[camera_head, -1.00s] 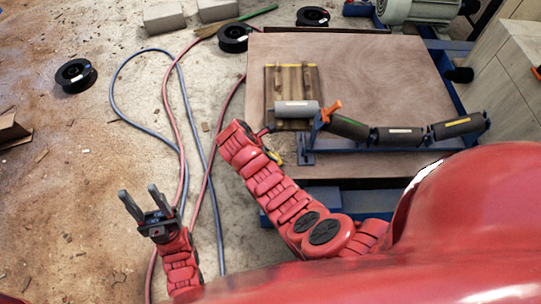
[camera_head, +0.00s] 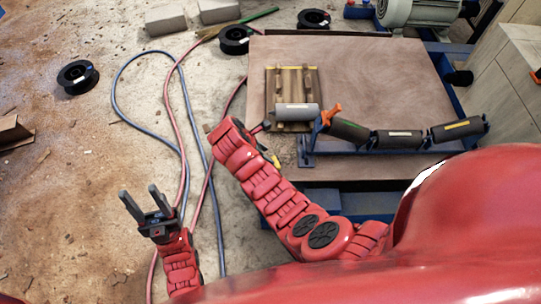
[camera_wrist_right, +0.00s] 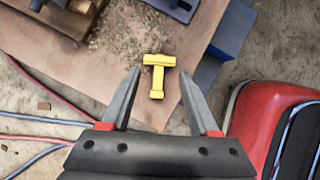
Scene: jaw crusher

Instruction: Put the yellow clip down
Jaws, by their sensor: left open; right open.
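The yellow T-shaped clip (camera_wrist_right: 158,74) appears in the right wrist view near the corner of the brown board, between the spread fingertips of my right gripper (camera_wrist_right: 159,71). Gaps show on both sides of it, so the fingers are open and not gripping it. In the head view my right gripper (camera_head: 271,143) is at the board's left edge, partly hidden by my own wrist. A small yellow spot there may be the clip, but it is mostly hidden. My left gripper (camera_head: 147,208) is open and empty over the floor at the left.
The brown board (camera_head: 380,80) carries a wooden block piece (camera_head: 284,84), a grey roller (camera_head: 297,112), and a blue frame with dark rollers (camera_head: 398,139). An orange-handled part (camera_head: 331,113) stands beside them. Hoses (camera_head: 118,92) and black spools (camera_head: 78,77) lie on the floor.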

